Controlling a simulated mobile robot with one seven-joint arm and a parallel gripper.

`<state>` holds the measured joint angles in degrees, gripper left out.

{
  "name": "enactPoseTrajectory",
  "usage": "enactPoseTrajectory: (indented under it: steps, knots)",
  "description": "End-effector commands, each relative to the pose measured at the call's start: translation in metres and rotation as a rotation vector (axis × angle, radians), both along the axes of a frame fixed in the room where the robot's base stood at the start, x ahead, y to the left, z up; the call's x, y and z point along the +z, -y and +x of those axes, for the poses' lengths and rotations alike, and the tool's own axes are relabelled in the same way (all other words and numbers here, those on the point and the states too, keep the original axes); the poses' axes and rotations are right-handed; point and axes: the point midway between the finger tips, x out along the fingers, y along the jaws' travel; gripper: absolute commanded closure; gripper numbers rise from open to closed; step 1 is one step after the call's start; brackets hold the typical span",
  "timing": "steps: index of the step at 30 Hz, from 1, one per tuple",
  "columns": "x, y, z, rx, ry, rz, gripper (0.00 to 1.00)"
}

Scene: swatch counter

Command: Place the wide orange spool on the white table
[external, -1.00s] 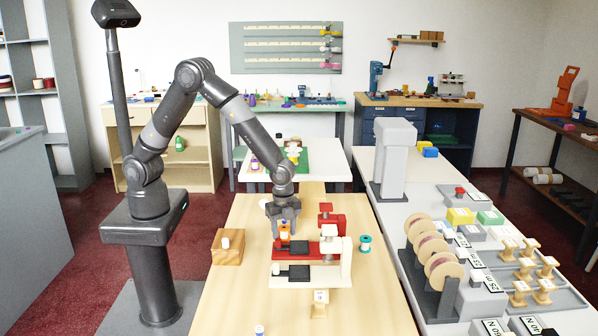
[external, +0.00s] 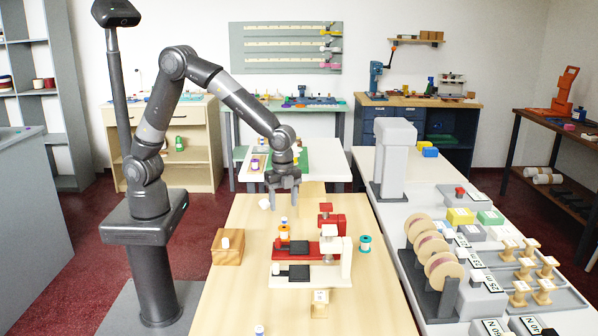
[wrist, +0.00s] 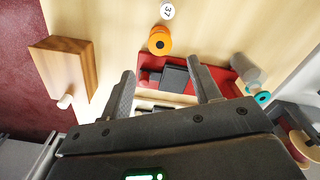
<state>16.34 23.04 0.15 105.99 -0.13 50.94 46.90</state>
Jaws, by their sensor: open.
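The orange spool (external: 284,234) stands upright on the wooden table, at the far left end of the red machine. In the wrist view the spool (wrist: 159,42) shows beyond my fingers, with a dark hole in its end. My gripper (external: 284,204) is open and empty, pointing down above and slightly behind the spool, apart from it. Its two fingers (wrist: 162,82) are spread wide in the wrist view, with nothing between them. The white table (external: 328,162) stands behind the wooden table, with a green mat and several small items on it.
The red machine (external: 325,222) and a cream one (external: 345,270) stand near the spool. A wooden block (external: 228,248) is at left and a teal spool (external: 365,244) at right. A white piece (external: 264,204) lies left of my gripper. The wooden table's front left is mostly clear.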

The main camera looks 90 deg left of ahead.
Motion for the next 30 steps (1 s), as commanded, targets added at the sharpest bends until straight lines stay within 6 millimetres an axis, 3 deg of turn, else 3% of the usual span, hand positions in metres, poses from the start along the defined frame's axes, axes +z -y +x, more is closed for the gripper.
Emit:
enactPoseTrajectory:
  steps: [7, 11, 15, 21, 30]
  knots:
    - [0.026, -0.007, -0.005, 0.030, 0.014, -0.004, 0.43]
    - [0.056, -0.023, -0.021, 0.116, 0.054, -0.016, 0.43]
    - [0.094, -0.048, -0.050, 0.251, 0.113, -0.039, 0.43]
    - [0.137, -0.081, -0.099, 0.446, 0.192, -0.077, 0.43]
    - [0.174, -0.119, -0.180, 0.732, 0.309, -0.152, 0.43]
